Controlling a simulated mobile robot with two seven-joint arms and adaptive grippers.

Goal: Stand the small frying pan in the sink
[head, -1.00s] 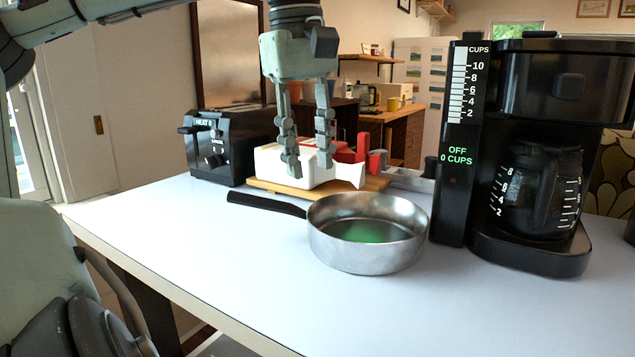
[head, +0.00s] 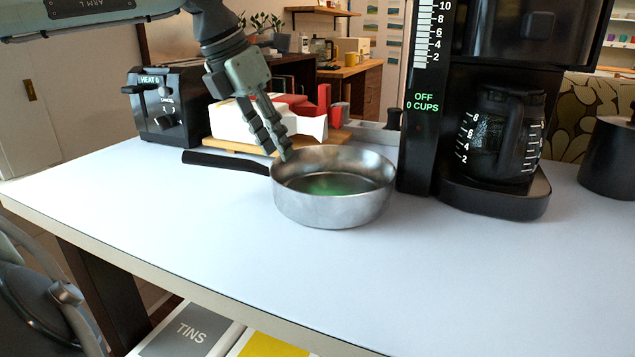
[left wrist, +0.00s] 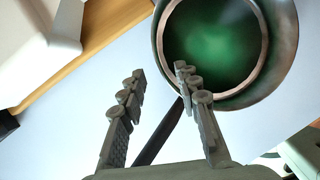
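The small frying pan (head: 333,207) is a steel pan with a greenish inside and a black handle (head: 226,162). It sits flat on the white counter, handle toward the left. My left gripper (head: 279,148) is tilted above the join of handle and pan. In the left wrist view its two fingers (left wrist: 157,82) are spread apart, with the black handle (left wrist: 160,135) between them and the pan (left wrist: 215,45) beyond. Nothing is seen held. My right gripper is not in view. No sink shows in these frames.
A black toaster (head: 167,105) and a wooden board (head: 225,145) with a white object (head: 232,122) stand behind the pan. A black coffee maker (head: 490,195) stands close on the right. The counter's front (head: 400,290) is clear. Bins, one marked TINS (head: 190,332), are below.

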